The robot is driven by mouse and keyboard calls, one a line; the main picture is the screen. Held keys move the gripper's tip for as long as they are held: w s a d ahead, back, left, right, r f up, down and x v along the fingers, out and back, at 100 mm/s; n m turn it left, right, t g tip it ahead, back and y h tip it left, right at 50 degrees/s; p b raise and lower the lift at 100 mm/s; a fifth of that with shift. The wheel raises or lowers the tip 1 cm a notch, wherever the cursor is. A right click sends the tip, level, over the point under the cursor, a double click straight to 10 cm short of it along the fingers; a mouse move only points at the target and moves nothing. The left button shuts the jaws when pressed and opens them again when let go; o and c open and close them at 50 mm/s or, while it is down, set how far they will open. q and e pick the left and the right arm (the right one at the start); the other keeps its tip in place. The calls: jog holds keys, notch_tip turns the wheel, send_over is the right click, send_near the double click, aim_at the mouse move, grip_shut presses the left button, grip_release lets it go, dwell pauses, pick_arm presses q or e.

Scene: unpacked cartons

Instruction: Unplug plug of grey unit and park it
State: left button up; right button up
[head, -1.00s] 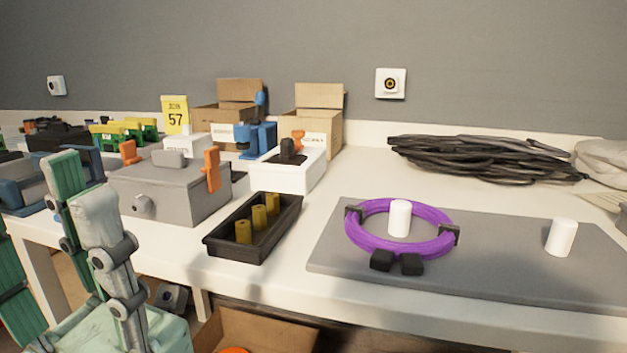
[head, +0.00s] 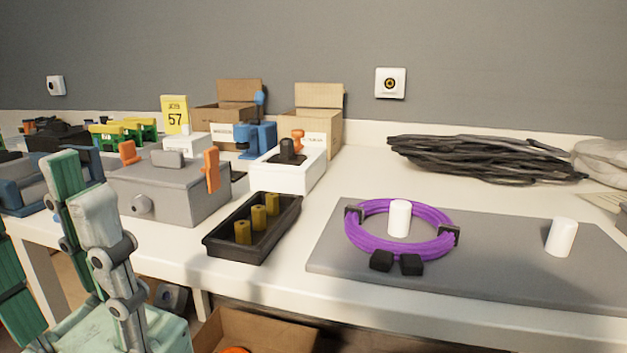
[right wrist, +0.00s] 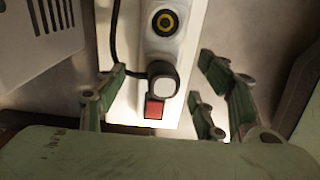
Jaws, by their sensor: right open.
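A plug with a pale end and dark body (right wrist: 163,84) sits on a white strip (right wrist: 180,108) in the right wrist view. A black cable curves down to its left side. My right gripper (right wrist: 168,105) is open, with its fingers on both sides of the plug and apart from it. In the head view, a grey unit (head: 160,190) with orange levers stands on the table at left. My left gripper (head: 80,180) is in front of it; two fingers point up and the opposing side is not clear. No plug shows in the head view.
On the strip are a yellow-ringed socket (right wrist: 165,21) and a red switch (right wrist: 154,108). A vented grey casing (right wrist: 45,30) is at upper left. On the table are a black tray (head: 225,247), purple coil (head: 375,245), grey mat (head: 500,275) and black cable bundle (head: 480,160).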

notch_tip(320, 180, up, 12)
dwell(0.5)
